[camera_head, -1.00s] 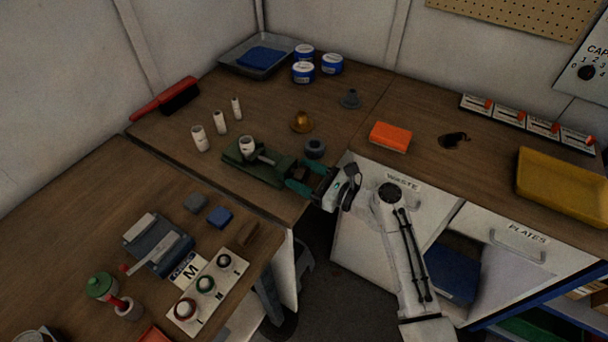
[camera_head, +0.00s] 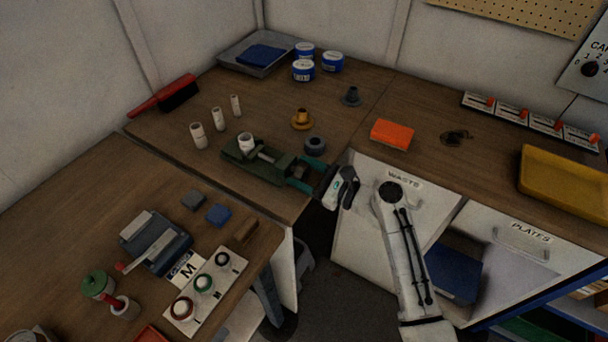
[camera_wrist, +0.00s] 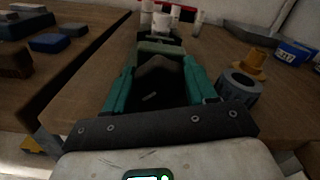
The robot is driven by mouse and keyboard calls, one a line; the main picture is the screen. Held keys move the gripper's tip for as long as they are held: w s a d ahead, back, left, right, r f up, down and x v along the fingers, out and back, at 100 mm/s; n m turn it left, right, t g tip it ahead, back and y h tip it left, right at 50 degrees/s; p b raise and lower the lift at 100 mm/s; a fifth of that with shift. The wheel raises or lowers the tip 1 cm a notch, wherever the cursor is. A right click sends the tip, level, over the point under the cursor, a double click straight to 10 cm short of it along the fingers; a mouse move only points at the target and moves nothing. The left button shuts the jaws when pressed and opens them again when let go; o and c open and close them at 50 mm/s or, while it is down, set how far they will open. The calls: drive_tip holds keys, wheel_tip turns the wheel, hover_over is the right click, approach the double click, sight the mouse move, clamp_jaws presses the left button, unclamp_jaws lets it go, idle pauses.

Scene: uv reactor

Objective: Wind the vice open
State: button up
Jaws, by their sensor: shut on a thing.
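The green vice (camera_head: 255,170) lies on the wooden bench, close to its front edge. A white cylinder (camera_head: 246,140) stands at its far jaw end. My gripper (camera_head: 303,172) is at the vice's near end, with its teal fingers on either side of that end. In the wrist view my gripper (camera_wrist: 158,66) has its fingers apart around a dark part of the vice, and the vice's green body (camera_wrist: 160,47) stretches away beyond them. The gripper is shut on this end part, probably the winding handle. Its exact shape is hidden between the fingers.
A grey ring (camera_head: 315,145) and a brass flanged piece (camera_head: 301,120) stand close beside the vice. Several white cylinders (camera_head: 198,136) stand behind it. An orange block (camera_head: 391,134) lies to the right. The nearer bench (camera_head: 70,220) lies to the left, across a narrow gap.

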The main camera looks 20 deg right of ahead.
drive_tip(key=shift+o, duration=0.2)
drive_tip(key=shift+s+f+n+b, duration=0.1)
drive_tip(key=shift+n+b, duration=0.75)
drive_tip(key=shift+n, duration=0.65)
drive_tip(key=shift+d+f, duration=0.15)
drive_tip(key=o, duration=1)
drive_tip(key=shift+f, duration=0.1)
drive_tip(key=shift+r, duration=0.25)
drive_tip(key=shift+p+v, duration=0.65)
drive_tip(key=shift+v, duration=1.55)
drive_tip(key=p, duration=0.2)
approach(307, 174)
drive_tip(key=shift+s+d+r, duration=0.25)
drive_tip(key=shift+s+d, duration=0.2)
drive_tip(key=shift+s, duration=0.25)
